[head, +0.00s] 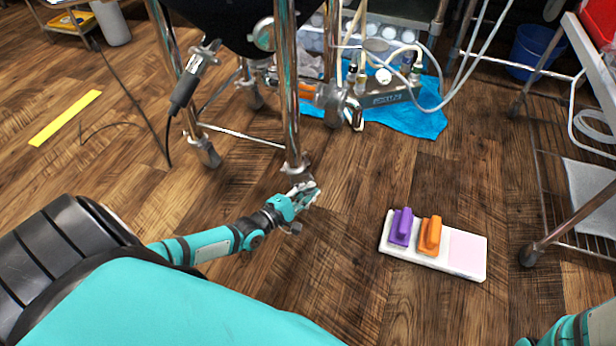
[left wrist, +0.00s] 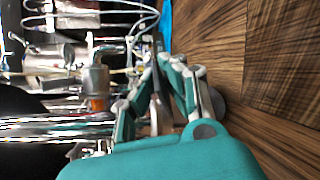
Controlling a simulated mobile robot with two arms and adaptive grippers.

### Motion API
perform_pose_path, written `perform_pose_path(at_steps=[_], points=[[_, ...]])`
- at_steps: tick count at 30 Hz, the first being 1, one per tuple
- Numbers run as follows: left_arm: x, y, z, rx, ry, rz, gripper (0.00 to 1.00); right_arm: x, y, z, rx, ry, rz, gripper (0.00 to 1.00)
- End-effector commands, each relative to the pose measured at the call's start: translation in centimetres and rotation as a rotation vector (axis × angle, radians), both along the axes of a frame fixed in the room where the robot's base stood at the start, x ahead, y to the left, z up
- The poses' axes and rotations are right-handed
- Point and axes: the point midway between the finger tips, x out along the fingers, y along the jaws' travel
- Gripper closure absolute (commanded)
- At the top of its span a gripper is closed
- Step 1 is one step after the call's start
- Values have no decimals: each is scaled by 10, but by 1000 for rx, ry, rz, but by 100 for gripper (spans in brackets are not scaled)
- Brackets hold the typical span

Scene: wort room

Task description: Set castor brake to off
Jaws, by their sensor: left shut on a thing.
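A shiny steel leg of the vessel stand comes down to a castor (head: 297,172) on the wood floor, near the middle of the head view. My left gripper (head: 304,194) is low at this castor, on its near side. It is shut on the castor brake, which is mostly hidden by the fingers. In the left wrist view the teal and grey fingers (left wrist: 162,72) close in around a small grey metal part beside the steel leg. Whether the brake is on or off cannot be told. My right gripper is out of view; only part of my right arm shows at lower right.
A white board (head: 431,263) with a purple block (head: 401,226) and an orange block (head: 430,236) lies right of the gripper. A blue cloth (head: 420,118) with a pump and hoses lies behind. A wire cart (head: 545,235) stands at right. A yellow strip (head: 65,117) lies at left.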

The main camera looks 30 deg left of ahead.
Motion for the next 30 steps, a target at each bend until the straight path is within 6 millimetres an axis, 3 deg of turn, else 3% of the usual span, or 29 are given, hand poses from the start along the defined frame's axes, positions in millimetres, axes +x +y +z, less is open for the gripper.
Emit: perform_pose_path(at_steps=[3, 4, 9, 19, 23, 30], points=[[0, 0, 0, 1, 0, 0, 100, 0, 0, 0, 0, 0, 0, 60], [0, 0, 0, 1, 0, 1, 90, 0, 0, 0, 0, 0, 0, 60], [0, 0, 0, 1, 0, 1, 71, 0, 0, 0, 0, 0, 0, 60], [-6, 2, 0, 2, 1, 0, 71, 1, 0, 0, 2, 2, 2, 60], [-26, 4, 2, 2, 2, -1, 71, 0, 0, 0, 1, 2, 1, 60], [-77, 14, 9, 2, 3, -2, 71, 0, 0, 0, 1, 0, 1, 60]])
